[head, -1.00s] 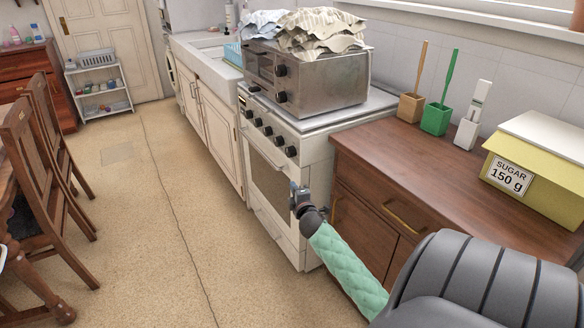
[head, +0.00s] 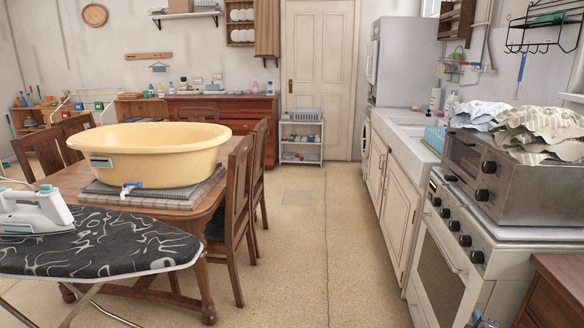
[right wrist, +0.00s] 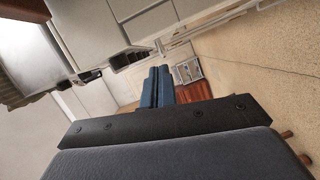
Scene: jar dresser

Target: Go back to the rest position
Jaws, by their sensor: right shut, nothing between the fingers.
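My right gripper (head: 480,320) barely shows at the bottom edge of the head view, in front of the white stove (head: 455,240). In the right wrist view its two blue fingers (right wrist: 159,74) lie together with nothing between them. It is clear of the furniture, in the air. My left gripper is in neither view.
A wooden table (head: 205,200) with a yellow tub (head: 150,150) and chairs stands left. An ironing board (head: 110,245) with an iron (head: 35,212) is at front left. A wooden cabinet (head: 555,290) is at lower right. The floor (head: 300,250) between is clear.

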